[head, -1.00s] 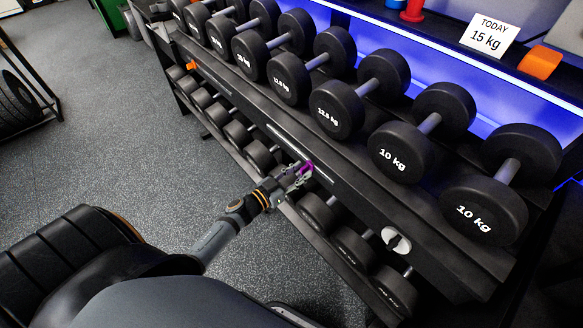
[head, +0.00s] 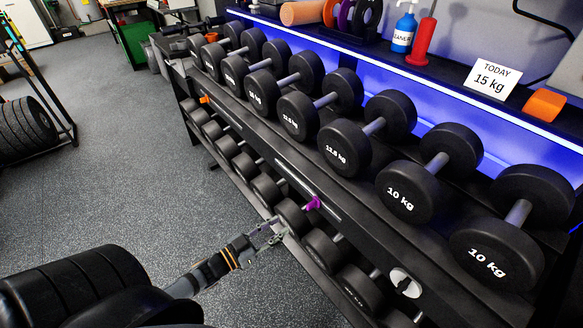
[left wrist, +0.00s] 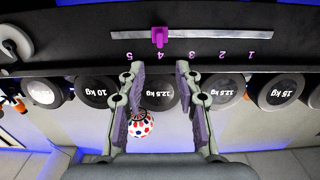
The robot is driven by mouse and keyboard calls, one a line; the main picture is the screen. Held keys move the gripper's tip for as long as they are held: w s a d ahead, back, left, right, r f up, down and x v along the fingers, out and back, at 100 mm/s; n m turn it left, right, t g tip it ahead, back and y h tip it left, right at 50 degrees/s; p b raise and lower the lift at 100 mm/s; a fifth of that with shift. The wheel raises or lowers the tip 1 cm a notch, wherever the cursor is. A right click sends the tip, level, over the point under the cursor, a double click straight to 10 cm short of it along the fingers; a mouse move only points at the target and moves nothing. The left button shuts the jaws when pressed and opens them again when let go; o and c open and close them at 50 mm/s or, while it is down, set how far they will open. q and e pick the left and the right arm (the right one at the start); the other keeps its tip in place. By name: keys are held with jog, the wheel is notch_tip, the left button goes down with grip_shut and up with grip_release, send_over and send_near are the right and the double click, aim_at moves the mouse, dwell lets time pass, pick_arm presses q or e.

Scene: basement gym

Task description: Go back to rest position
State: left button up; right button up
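My left gripper (head: 279,228) is in front of the dumbbell rack, below and to the left of the purple slider knob (head: 313,203) on the rack's rail. In the left wrist view, my left gripper (left wrist: 160,68) has its two fingers apart with nothing held between them. The purple knob (left wrist: 159,37) stands beyond the fingertips, on a pale slot at the number 4 of an upside-down 5-to-1 scale. There is a visible gap between fingers and knob. My right gripper is not in view.
The rack carries two rows of dumbbells, including a 10 kg one (head: 408,192). A sign (head: 493,79) reads "TODAY 15 kg" on the top shelf, near an orange block (head: 545,104) and a spray bottle (head: 404,31). Open grey floor (head: 130,165) lies left of the rack.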

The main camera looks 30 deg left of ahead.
pick_arm(q)
jog(key=s+a+f+n+g+y, duration=0.1)
jog(key=s+a+f+g+y, duration=0.15)
jog(key=f, duration=0.55)
jog(key=s+a+f+n+g+y, duration=0.1)
jog(key=s+a+f+g+y, duration=0.2)
jog(key=f, duration=0.6)
jog(key=s+a+f+n+g+y, duration=0.15)
jog(key=a+f, duration=0.25)
jog(key=f, duration=0.4)
jog(key=s+d+f+g+y, duration=0.1)
jog(key=s+d+f+g, duration=0.15)
jog(key=s+f, duration=0.75)
jog(key=s+d+f+g, duration=0.3)
jog(key=s+f, duration=0.1)
jog(key=s, duration=0.3)
jog(key=s+d+f+g, duration=0.3)
jog(key=s, duration=0.4)
notch_tip(320, 180, up, 13)
jog(key=p, duration=1.3)
jog(key=shift+a+r+p, duration=0.15)
jog(key=shift+a+p, duration=0.15)
jog(key=shift+p, duration=0.05)
jog(key=shift+n, duration=0.25)
